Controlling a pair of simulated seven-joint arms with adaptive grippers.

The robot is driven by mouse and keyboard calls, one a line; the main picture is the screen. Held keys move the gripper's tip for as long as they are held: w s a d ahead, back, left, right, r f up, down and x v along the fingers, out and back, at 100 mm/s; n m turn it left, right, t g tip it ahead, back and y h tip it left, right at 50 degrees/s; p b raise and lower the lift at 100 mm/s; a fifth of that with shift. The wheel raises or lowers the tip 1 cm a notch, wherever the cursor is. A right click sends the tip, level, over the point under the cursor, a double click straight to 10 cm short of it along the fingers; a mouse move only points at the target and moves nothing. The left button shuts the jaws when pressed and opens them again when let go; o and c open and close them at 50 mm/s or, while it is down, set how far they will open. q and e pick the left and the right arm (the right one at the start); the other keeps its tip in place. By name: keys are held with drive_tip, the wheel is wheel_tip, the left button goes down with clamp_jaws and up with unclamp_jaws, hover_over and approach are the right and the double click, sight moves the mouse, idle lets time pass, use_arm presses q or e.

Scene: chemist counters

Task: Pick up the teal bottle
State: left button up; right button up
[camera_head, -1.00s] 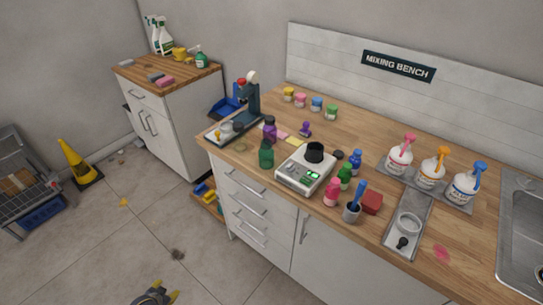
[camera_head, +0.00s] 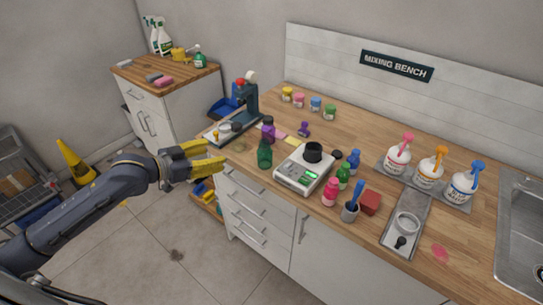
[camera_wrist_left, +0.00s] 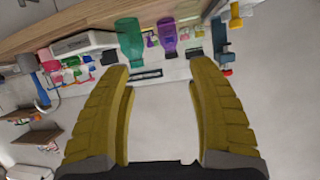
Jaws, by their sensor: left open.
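The teal bottle (camera_head: 264,154) is a dark green-teal bottle standing upright near the front edge of the wooden counter, left of the scale. It also shows in the left wrist view (camera_wrist_left: 130,38), above the gap between the fingers and a little left of its middle. My left gripper (camera_head: 220,159) has yellow fingers. It is open and empty, just off the counter's front edge, to the left of the bottle and apart from it. In the left wrist view the spread fingers (camera_wrist_left: 160,100) have nothing between them. My right gripper is not in view.
A purple bottle (camera_head: 268,130) stands just behind the teal one. The white scale (camera_head: 305,170) with a black cup is to its right, with green (camera_head: 343,176) and pink (camera_head: 330,191) bottles beyond. A dark blue microscope-like stand (camera_head: 247,103) is behind left.

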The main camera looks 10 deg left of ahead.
sight(258, 155)
use_arm(q)
drive_tip(key=s+d+r+g+h, duration=0.1)
drive_tip(key=s+d, duration=0.2)
drive_tip(key=d, duration=0.1)
drive_tip(key=shift+f+x, duration=0.2)
drive_tip(key=shift+x, duration=8.6)
drive_tip(key=shift+a, duration=0.1)
drive_tip(key=c, duration=0.8)
